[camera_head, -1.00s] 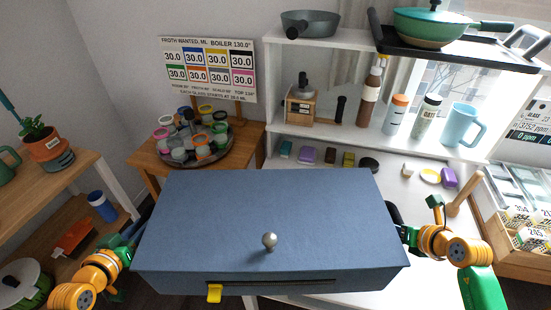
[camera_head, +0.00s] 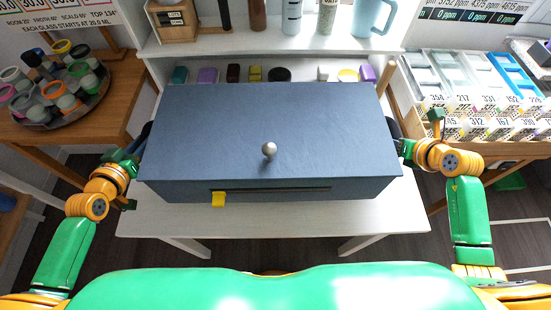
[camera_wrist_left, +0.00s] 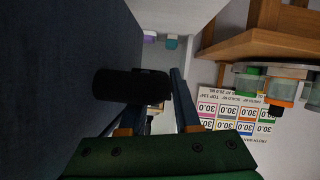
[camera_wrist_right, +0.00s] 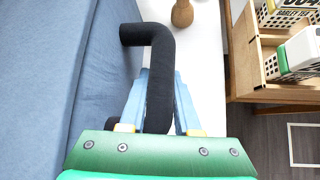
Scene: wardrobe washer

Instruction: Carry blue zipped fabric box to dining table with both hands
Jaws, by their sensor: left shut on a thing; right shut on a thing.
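The blue fabric box (camera_head: 210,130) is held level between my two arms in the head view, in front of my body. It has a round metal knob on its lid and a yellow zip tab at its front edge. My left gripper (camera_head: 134,158) is at its left side; in the left wrist view a black handle (camera_wrist_left: 130,86) lies at the fingers. My right gripper (camera_head: 408,150) is at its right side; in the right wrist view its fingers are shut on a black handle (camera_wrist_right: 160,80). The box covers part of the white table (camera_head: 300,222); whether it touches it is unclear.
A white shelf with bottles and a light blue mug (camera_head: 372,16) stands behind the table. Small coloured items line the table's back. A round tray of jars (camera_head: 62,98) is on a wooden table at left. Bins (camera_head: 480,95) stand at right.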

